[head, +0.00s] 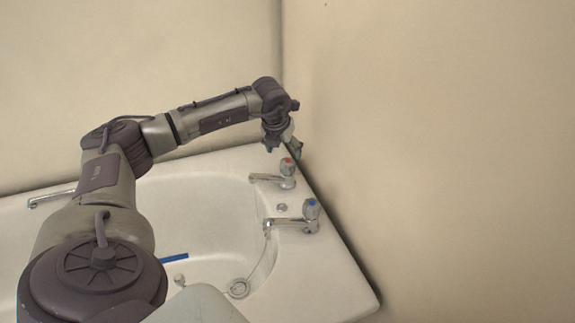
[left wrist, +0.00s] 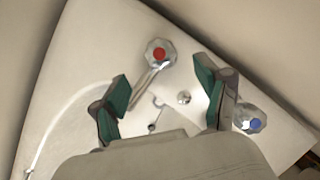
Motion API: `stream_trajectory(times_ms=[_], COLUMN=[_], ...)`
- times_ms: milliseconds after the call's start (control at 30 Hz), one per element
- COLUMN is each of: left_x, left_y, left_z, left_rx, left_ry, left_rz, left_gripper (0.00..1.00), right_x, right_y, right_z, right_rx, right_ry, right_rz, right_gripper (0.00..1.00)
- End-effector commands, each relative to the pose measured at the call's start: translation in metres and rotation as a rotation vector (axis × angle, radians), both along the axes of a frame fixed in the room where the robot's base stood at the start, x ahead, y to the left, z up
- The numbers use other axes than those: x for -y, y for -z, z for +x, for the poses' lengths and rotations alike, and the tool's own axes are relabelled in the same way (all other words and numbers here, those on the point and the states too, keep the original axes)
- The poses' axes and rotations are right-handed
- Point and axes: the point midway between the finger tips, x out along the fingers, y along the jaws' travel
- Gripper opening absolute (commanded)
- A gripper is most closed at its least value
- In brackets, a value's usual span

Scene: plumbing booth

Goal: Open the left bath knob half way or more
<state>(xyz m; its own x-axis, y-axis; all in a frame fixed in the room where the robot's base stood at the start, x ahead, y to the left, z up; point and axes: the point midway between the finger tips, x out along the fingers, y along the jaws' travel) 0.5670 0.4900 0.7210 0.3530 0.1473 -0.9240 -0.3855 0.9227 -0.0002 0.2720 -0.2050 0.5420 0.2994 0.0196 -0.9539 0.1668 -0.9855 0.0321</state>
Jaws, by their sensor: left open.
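Two bath taps stand on the rim of the white bathtub at its right end. The left knob, marked red (head: 287,166), is the farther one; it also shows in the left wrist view (left wrist: 160,53). The right knob, marked blue (head: 311,208), is nearer and shows in the left wrist view (left wrist: 250,118). My left gripper (head: 281,146) points down just above and behind the red knob. In the left wrist view its fingers (left wrist: 166,104) are open, with nothing between them; the red knob lies beyond the fingertips. My right gripper is not in view.
The bathtub (head: 345,270) fills the corner, with walls close behind and to the right of the taps. A metal handle (head: 50,197) is on the left.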

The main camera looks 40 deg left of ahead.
Motion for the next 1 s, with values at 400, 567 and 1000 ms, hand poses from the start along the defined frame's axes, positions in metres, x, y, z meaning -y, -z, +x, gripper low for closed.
stream_trajectory(times_ms=[400, 567, 1000], left_x=[-0.011, -0.012, -0.013], left_y=[0.070, 0.077, 0.077], left_z=[0.026, 0.029, 0.029], left_rx=[-0.001, 0.000, 0.000], left_ry=[-0.002, -0.002, -0.002], left_rz=[0.000, 0.000, 0.000], left_gripper=[0.75, 0.75, 0.46], right_x=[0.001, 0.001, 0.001], right_y=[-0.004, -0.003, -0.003], right_z=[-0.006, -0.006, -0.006], right_rx=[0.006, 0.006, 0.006], right_ry=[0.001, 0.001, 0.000], right_rz=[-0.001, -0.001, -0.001], right_gripper=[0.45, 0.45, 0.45])
